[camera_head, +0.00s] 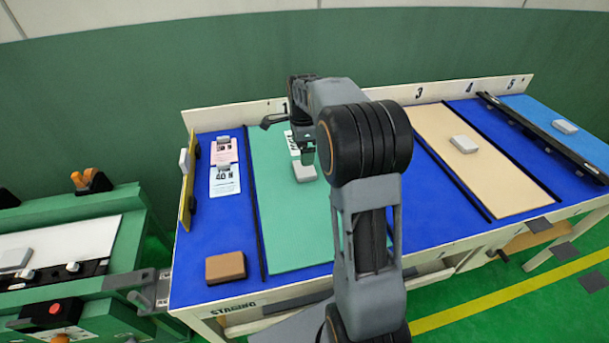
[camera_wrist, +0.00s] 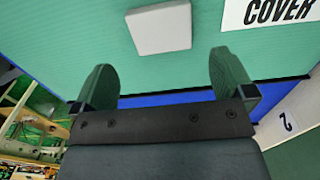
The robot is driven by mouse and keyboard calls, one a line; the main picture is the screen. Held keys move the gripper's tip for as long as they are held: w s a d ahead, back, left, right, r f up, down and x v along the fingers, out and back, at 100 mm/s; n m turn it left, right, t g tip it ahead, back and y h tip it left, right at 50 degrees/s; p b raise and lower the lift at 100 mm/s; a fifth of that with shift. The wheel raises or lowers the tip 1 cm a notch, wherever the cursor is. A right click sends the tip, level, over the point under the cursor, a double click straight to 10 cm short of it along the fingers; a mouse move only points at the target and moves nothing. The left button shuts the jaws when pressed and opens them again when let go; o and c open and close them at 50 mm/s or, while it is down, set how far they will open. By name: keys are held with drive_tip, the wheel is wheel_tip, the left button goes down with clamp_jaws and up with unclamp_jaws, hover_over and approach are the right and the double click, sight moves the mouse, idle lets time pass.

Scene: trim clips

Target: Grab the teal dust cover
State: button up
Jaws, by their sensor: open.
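The teal dust cover (camera_head: 285,225) is a long flat sheet on the blue table, left of centre. A light grey block (camera_head: 304,170) sits on it, perhaps a grip pad. In the wrist view the teal cover (camera_wrist: 85,40) fills the upper part, with the grey block (camera_wrist: 160,29) and a white label reading "COVER" (camera_wrist: 285,10). My gripper (camera_head: 306,150) is over the cover's far part, near the block. In the wrist view my gripper (camera_wrist: 165,75) is open, with the block beyond the fingertips and nothing between them. My arm hides the cover's right side.
A beige sheet (camera_head: 500,190) and a blue sheet (camera_head: 590,133) bear similar grey blocks. Dark rails (camera_head: 450,165) divide the lanes. A brown block (camera_head: 225,267) lies at front left, and printed cards (camera_head: 224,180) lie behind it. A low white wall (camera_head: 440,90) bounds the back.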

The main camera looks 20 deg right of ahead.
sight(304, 168)
drive_tip(key=shift+d+f+b, duration=0.2)
drive_tip(key=shift+f+b, duration=0.3)
drive_tip(key=shift+f, duration=3.3)
drive_tip(key=shift+c, duration=0.3)
drive_tip(key=c, duration=0.9)
drive_tip(key=shift+r, duration=0.1)
